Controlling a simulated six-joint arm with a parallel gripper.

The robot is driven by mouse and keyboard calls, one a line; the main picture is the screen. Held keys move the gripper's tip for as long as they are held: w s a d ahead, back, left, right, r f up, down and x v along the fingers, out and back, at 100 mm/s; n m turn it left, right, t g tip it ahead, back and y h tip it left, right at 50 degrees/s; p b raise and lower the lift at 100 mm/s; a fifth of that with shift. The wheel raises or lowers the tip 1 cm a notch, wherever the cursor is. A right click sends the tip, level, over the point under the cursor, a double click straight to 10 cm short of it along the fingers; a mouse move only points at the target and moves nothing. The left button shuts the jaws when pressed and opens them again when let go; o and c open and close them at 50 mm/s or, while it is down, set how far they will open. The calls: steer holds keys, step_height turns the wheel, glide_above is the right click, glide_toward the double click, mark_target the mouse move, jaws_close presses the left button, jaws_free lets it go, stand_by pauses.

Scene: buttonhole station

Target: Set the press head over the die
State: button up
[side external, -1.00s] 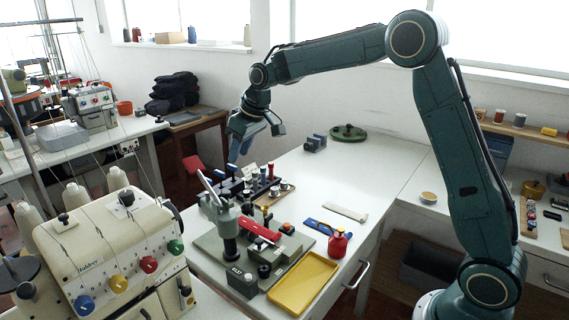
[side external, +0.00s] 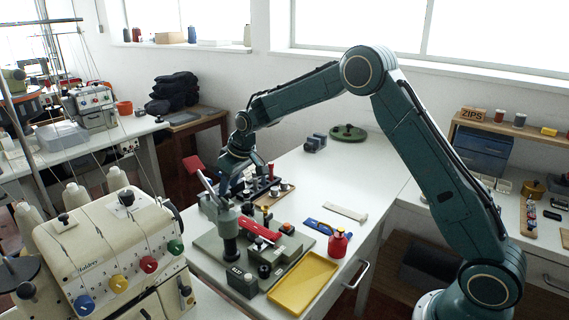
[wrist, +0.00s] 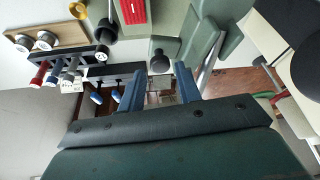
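The press stands on a grey-green base plate (side external: 210,243) near the table's front. Its grey head (side external: 226,214) sits on a dark post (side external: 230,246), with a lever slanting up to a red paddle (side external: 193,164). A red strip (side external: 262,231) lies on the press; it also shows in the wrist view (wrist: 134,9). My gripper (side external: 238,184) is low behind the press head. In the wrist view its blue fingers (wrist: 159,72) are apart with nothing gripped. A dark round knob (wrist: 164,60) on a grey-green block shows just beyond and between the fingertips. I cannot tell which part is the die.
A dark rack (wrist: 58,65) of red- and grey-handled tools and a wooden board (wrist: 20,36) with metal cups stand close beside my gripper.

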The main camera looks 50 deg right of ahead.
steer(key=shift+x, duration=1)
jaws_close()
steer(key=s+m+g+h, duration=0.2)
steer(key=s+m+h, duration=0.3)
steer(key=s+m, duration=0.6)
steer(key=shift+s+d+m+g, duration=0.3)
steer(key=shift+d+m, duration=0.15)
steer(key=shift+m, duration=1.95)
